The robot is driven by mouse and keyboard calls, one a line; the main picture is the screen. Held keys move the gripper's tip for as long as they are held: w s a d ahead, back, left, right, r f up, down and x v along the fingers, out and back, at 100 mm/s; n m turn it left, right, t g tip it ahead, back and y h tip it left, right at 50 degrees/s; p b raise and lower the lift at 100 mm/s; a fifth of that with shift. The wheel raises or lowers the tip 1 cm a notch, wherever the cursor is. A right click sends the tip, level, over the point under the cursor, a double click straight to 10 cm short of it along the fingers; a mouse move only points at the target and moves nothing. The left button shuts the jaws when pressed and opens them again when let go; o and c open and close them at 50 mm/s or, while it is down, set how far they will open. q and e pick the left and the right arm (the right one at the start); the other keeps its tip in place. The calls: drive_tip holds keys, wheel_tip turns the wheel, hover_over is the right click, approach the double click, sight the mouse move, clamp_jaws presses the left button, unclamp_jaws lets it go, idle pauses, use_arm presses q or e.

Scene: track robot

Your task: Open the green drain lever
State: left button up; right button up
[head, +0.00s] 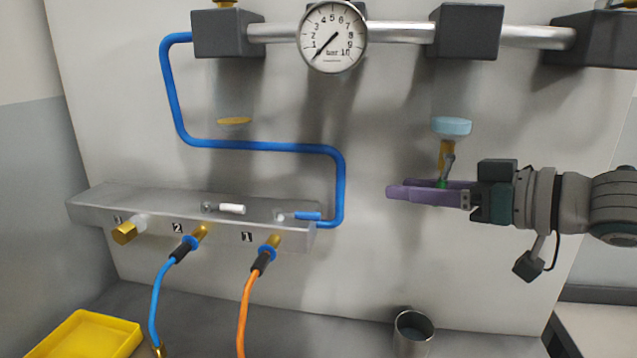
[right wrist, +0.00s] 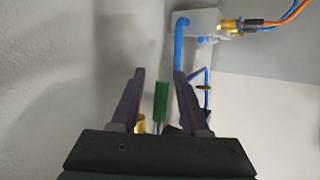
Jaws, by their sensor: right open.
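The green drain lever (head: 441,184) is mostly hidden behind my right gripper's fingers in the head view. It hangs below a brass valve (head: 446,152) under a light blue round cap. My right gripper (head: 392,191) comes in from the right with its purple fingers pointing left. In the right wrist view the lever's green handle (right wrist: 161,101) stands between the two open fingers (right wrist: 159,74), with a gap on each side. My left gripper is not in view.
A pipe with a pressure gauge (head: 332,37) runs along the top. A grey manifold (head: 180,207) with blue and orange hoses is at left. A metal cup (head: 412,333) stands below my right gripper. A yellow tray (head: 88,336) is at lower left.

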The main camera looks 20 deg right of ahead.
drive_tip(key=p+v, duration=0.1)
drive_tip(key=v, duration=0.9)
idle(0.7)
